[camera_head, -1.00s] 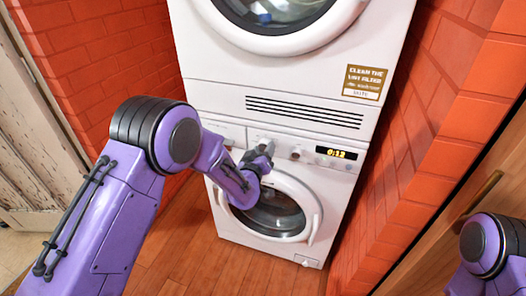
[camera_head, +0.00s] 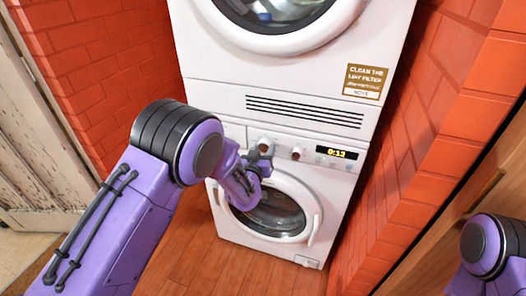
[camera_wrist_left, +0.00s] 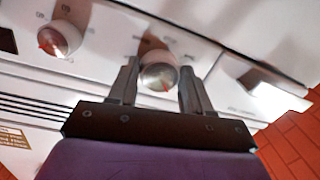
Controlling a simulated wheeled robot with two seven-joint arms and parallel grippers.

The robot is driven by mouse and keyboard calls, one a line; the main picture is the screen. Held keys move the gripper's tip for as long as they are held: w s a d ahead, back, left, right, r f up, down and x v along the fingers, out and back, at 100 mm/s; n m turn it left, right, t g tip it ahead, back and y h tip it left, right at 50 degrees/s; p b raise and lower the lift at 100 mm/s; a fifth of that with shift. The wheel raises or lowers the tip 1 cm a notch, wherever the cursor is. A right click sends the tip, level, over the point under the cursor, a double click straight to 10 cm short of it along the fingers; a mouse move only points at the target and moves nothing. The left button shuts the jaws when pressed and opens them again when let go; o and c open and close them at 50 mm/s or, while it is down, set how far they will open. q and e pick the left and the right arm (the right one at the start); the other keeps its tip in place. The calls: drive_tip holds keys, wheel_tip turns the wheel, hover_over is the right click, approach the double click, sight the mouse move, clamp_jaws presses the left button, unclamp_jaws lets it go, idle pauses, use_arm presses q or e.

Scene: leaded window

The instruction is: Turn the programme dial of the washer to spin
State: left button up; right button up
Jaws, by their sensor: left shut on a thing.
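The washer (camera_head: 232,197) is the lower white machine, with a round glass door. Its panel carries two round knobs. My left gripper (camera_head: 260,156) reaches the left knob (camera_head: 265,144) and is shut on it. In the left wrist view, which is turned over, the gripper's fingers (camera_wrist_left: 158,82) stand on either side of this dial (camera_wrist_left: 158,73); a small red mark shows on its face. The other knob (camera_head: 296,153) is free; it also shows in the wrist view (camera_wrist_left: 60,38). The printed marks are too small to read. My right gripper is out of view.
A lit display (camera_head: 337,152) right of the knobs reads about 0:12. A second white machine (camera_head: 215,60) with a vent and a brown label (camera_head: 365,81) is stacked above. Brick walls (camera_head: 110,60) close in on both sides. Wooden floor (camera_head: 190,250) lies in front.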

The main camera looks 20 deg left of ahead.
use_arm(q)
drive_tip(key=o, duration=1)
drive_tip(key=shift+o, duration=0.2)
drive_tip(key=s, duration=1)
drive_tip(key=shift+s+r, duration=0.25)
drive_tip(key=shift+s, duration=0.05)
drive_tip(key=shift+d, duration=0.15)
